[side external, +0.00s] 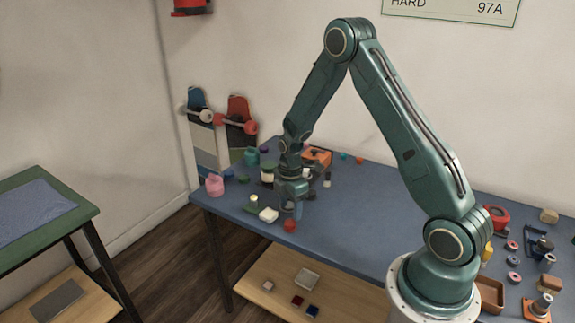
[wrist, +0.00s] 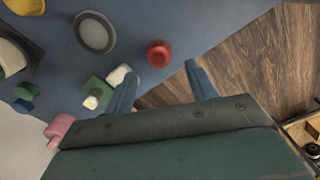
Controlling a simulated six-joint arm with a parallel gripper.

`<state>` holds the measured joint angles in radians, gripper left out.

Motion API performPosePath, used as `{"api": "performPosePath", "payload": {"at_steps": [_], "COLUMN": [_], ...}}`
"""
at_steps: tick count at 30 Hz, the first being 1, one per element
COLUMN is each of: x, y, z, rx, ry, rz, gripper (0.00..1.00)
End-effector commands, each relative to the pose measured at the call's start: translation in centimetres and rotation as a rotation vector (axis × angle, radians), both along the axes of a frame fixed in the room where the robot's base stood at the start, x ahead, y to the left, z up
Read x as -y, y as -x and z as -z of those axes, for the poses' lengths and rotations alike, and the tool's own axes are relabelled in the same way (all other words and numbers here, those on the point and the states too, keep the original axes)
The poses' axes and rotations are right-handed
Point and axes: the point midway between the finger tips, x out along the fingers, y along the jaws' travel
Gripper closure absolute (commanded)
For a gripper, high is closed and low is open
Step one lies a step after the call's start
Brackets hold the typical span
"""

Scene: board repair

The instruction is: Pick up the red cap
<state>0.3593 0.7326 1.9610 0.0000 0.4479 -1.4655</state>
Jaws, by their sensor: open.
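The red cap (side external: 290,226) sits on the blue table top near its front edge, just below my gripper in the side view. In the wrist view the red cap (wrist: 159,54) is a small round red piece, fully visible. My gripper (side external: 293,209) points down over the table. Its two fingers are apart in the wrist view (wrist: 160,77), with nothing between them. The cap lies a little beyond the fingertips, roughly midway between their lines. Exact height above the cap is hard to tell.
A white block (side external: 268,215) and a green piece (side external: 252,204) are close by on the left. A pink jar (side external: 214,186) stands at the table's left corner. A round grey-faced part (wrist: 95,32) lies near the cap. The table's middle (side external: 350,215) is clear.

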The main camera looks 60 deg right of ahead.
Motion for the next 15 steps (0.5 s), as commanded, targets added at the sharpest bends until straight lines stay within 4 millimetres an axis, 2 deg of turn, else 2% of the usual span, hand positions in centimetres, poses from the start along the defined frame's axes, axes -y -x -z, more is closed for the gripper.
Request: {"api": "performPosePath", "payload": {"at_steps": [5,15], "x": [0.0,0.1], "y": [0.0,-0.1], "z": [0.4,3.7], "rx": [0.0,-0.003], "ry": [0.0,-0.001], "rz": [0.0,0.0], "gripper": [0.43,0.43]}}
